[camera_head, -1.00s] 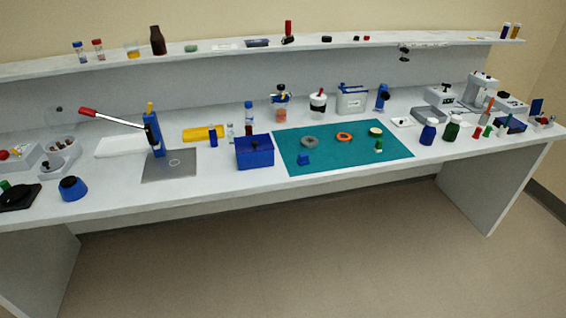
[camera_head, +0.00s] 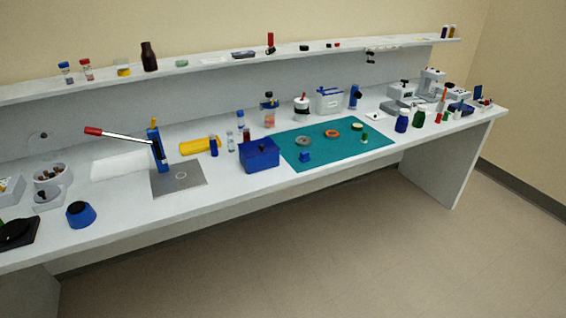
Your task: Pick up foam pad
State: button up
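I cannot surely tell which thing is the foam pad. A flat white sheet-like piece (camera_head: 119,166) lies on the bench at the left, behind the base of a blue lever press (camera_head: 157,150). A yellow rounded block (camera_head: 195,147) lies just right of the press. Either might be a pad, but the view is too small to tell the material. My gripper is not in view, and nothing is seen to touch these things.
The long white bench (camera_head: 220,195) carries a teal mat (camera_head: 350,150) with several small parts, a blue box (camera_head: 260,154), bottles and instruments. A raised shelf (camera_head: 210,67) runs behind. The floor (camera_head: 350,250) in front is clear.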

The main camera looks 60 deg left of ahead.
aim_at(304, 156)
jog(key=z, duration=0.05)
jog(key=k, duration=0.6)
jog(key=u, duration=2.45)
jog(key=i, duration=0.6)
